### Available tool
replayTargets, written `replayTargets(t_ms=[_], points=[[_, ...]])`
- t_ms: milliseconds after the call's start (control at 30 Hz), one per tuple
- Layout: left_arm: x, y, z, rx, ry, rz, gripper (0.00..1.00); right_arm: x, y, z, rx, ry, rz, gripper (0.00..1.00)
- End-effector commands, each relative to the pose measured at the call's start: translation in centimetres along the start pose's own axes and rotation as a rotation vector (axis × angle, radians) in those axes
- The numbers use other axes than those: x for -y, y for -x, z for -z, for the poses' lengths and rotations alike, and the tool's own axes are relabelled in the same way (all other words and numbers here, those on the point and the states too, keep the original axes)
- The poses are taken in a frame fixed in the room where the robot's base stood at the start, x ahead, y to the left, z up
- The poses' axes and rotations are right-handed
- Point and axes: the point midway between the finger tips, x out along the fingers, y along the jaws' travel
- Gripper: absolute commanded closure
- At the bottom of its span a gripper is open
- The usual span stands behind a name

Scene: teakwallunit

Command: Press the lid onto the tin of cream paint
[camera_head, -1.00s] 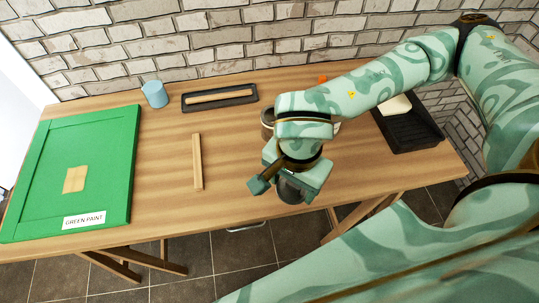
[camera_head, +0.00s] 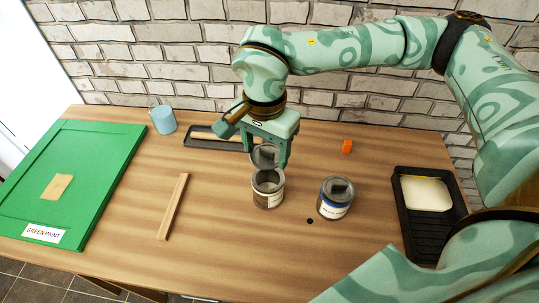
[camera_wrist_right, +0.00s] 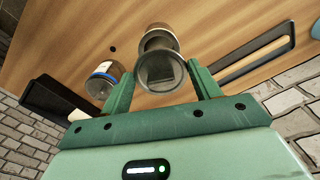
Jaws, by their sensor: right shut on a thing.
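My right gripper (camera_head: 266,160) is shut on a grey round lid (camera_head: 264,154), which is tilted in the head view. The lid is just above the open tin (camera_head: 268,197), a grey can with a pale label too small to read. In the right wrist view the lid (camera_wrist_right: 161,71) sits between the fingers, with the tin (camera_wrist_right: 158,36) close behind it. I cannot tell whether lid and rim touch. My left gripper is not in view.
A second tin (camera_head: 335,203) with a blue band stands to the right.

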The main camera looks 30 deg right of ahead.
Motion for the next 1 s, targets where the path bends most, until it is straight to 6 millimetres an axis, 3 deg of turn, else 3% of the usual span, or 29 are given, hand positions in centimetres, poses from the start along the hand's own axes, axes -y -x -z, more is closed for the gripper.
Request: replayTargets(t_ms=[267,600,1000], points=[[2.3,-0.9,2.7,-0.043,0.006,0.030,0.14,-0.2,-1.2,-0.1,0.001,0.043,-0.003,0.59],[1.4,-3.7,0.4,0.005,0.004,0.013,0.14,-0.2,-4.9,-0.1,0.002,0.043,-0.005,0.59],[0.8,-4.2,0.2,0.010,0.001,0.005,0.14,-0.2,-6.5,-0.1,0.000,0.041,0.000,0.59]])
